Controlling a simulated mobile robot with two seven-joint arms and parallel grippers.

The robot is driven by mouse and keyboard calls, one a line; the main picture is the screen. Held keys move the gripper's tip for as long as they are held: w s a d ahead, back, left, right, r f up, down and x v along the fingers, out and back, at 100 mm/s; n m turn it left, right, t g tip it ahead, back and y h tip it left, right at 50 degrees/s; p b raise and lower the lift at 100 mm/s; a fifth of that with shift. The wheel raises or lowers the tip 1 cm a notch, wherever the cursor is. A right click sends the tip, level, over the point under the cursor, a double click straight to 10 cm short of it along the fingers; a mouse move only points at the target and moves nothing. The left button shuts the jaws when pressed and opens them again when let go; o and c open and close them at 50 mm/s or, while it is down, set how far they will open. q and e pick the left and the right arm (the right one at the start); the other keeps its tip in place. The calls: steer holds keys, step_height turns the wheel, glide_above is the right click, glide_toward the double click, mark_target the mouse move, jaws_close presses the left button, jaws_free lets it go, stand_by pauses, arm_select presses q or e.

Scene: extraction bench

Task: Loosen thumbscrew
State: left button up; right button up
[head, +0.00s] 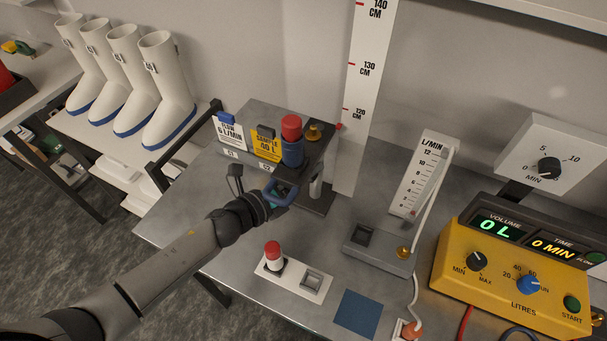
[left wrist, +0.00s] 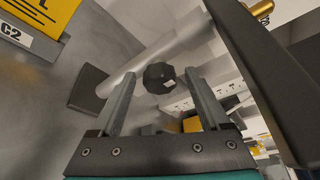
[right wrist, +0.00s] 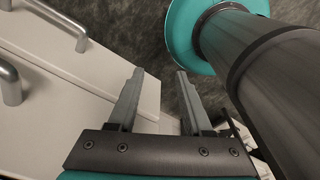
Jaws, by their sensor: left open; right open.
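A dark faceted knob (left wrist: 159,78) with a pale mark, which looks like the thumbscrew, shows in the left wrist view in front of a light grey post (left wrist: 140,65). My left gripper (left wrist: 163,92) is open, with one finger on each side of the knob in the picture; I cannot tell whether they touch it. In the head view my left gripper (head: 279,196) is below the front of the grey stand (head: 255,112), and the knob is not discernible there. My right gripper (right wrist: 160,72) is open and empty, above the floor beside a white cabinet.
A white block with a red-topped piece (head: 273,255), a flow meter (head: 420,175) and a yellow console (head: 520,280) are on the bench. White boots (head: 165,90) stand at left.

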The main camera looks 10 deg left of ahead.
arm_select(q)
jaws_close()
stand_by(0.6)
